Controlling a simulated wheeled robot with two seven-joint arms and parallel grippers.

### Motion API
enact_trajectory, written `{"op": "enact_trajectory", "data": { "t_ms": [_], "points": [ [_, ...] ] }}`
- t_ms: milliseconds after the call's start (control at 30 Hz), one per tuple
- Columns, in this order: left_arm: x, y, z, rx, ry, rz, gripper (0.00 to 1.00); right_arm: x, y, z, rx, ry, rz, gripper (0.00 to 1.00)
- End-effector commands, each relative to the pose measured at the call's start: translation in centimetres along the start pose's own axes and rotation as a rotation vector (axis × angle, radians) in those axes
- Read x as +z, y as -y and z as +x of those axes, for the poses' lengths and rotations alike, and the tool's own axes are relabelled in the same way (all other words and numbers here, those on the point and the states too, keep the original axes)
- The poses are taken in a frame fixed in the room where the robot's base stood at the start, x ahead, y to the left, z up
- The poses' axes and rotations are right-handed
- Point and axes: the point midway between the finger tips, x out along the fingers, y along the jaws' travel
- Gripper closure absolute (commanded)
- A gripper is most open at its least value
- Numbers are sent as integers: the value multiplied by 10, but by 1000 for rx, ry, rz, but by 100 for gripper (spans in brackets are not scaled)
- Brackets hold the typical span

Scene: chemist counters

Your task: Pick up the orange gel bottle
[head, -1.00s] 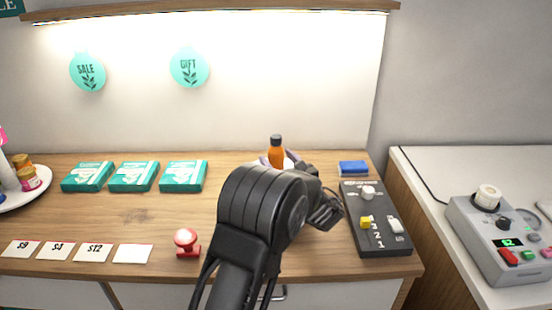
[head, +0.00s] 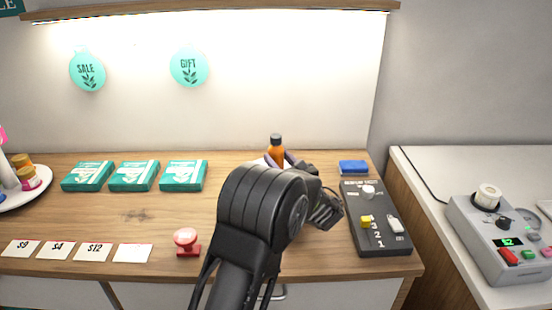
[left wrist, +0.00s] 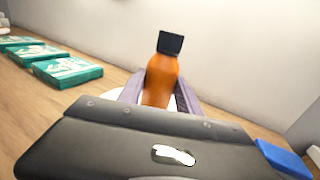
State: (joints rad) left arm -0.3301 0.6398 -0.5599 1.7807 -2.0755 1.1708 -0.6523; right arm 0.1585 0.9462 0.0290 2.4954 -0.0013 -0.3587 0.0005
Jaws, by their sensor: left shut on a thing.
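The orange gel bottle (head: 276,153) with a dark cap stands upright at the back of the wooden counter, right of the middle. In the left wrist view the bottle (left wrist: 161,82) is between the two purple-grey fingers of my left gripper (left wrist: 160,92), which is shut on it. In the head view my left gripper (head: 276,160) is mostly behind my dark arm, and the bottle's lower part is hidden. A bit of white shows around the bottle's base in the left wrist view. My right gripper is in neither view.
Several teal boxes (head: 134,176) line the back left of the counter. Price cards (head: 93,253) and a red stamp (head: 187,242) lie at the front. A dark panel (head: 378,240) and a blue block (head: 353,167) are at the right.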

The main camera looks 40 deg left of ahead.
Motion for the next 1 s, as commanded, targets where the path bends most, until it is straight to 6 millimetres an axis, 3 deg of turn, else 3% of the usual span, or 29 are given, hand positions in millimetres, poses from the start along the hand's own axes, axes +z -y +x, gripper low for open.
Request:
{"op": "enact_trajectory", "data": {
  "t_ms": [200, 567, 767, 1000],
  "points": [
    [0, 0, 0, 0, 0, 0, 100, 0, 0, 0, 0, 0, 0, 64],
    [5, 0, 0, 0, 1, -1, 100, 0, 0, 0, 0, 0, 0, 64],
    [33, 0, 0, 0, 2, -7, 100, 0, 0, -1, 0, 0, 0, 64],
    [80, 0, 0, 0, 1, -6, 100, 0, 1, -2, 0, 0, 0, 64]
  ]
}}
